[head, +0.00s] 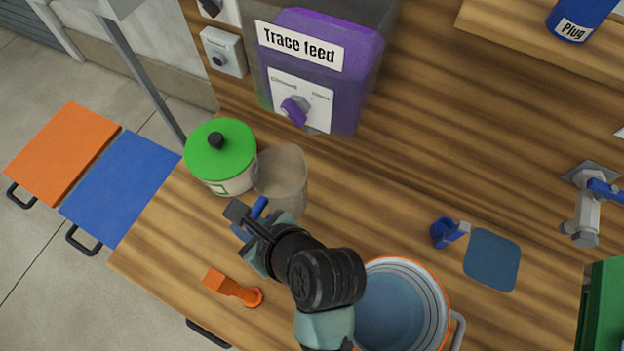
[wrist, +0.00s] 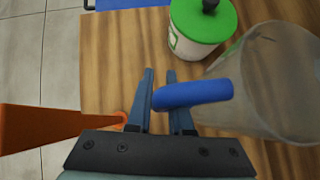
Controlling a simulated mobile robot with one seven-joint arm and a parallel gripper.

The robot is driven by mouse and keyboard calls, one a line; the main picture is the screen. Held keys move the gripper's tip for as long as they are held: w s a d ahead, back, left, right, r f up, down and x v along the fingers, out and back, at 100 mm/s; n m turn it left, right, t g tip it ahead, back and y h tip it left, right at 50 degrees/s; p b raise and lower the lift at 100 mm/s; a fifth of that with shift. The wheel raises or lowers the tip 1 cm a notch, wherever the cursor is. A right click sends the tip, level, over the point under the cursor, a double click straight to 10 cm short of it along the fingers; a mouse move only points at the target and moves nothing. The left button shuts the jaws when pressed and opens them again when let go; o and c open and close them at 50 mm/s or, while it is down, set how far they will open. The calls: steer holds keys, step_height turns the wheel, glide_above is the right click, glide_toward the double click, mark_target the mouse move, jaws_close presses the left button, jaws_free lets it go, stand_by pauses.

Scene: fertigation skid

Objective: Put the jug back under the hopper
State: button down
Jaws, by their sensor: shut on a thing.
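The jug (head: 284,172) is clear and greyish with a blue handle (head: 259,207). It is upright below and in front of the purple "Trace feed" hopper (head: 352,88) on the back board. My gripper (head: 246,219) is shut on the jug's handle from the front left. In the wrist view, the blue handle (wrist: 195,95) crosses the gripper fingers (wrist: 160,100), and the jug body (wrist: 275,85) is at the right. I cannot tell whether the jug's base touches the worktop. My arm hides part of its front.
A green-lidded tub (head: 220,158) stands close at the jug's left. An orange tool (head: 233,287) lies on the worktop nearer the front. A bucket (head: 398,305), a small blue item (head: 447,232), a blue mat (head: 492,260) and a tap (head: 587,215) are to the right.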

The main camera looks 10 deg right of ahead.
steer(key=f, duration=0.4)
steer(key=f+b, duration=0.1)
steer(key=f, duration=0.8)
steer(key=shift+s+a+f, duration=0.1)
steer(key=shift+a+f, duration=0.05)
steer(key=shift+a, duration=0.1)
steer(key=w+d, duration=0.1)
steer(key=w, duration=0.1)
steer(key=w+d, duration=0.2)
steer(key=w, duration=0.1)
steer(key=w+d, duration=0.2)
steer(key=shift+w+d, duration=0.2)
steer(key=w+d, duration=0.2)
steer(key=shift+w+p, duration=0.3)
steer(key=shift+w, duration=0.1)
steer(key=shift+w+d+f, duration=0.1)
steer(key=shift+w+d, duration=0.15)
steer(key=shift+a+f, duration=0.1)
steer(key=shift+f, duration=0.4)
steer(key=shift+s, duration=0.1)
steer(key=c, duration=0.8)
jaws_free()
steer(key=shift+f, duration=0.1)
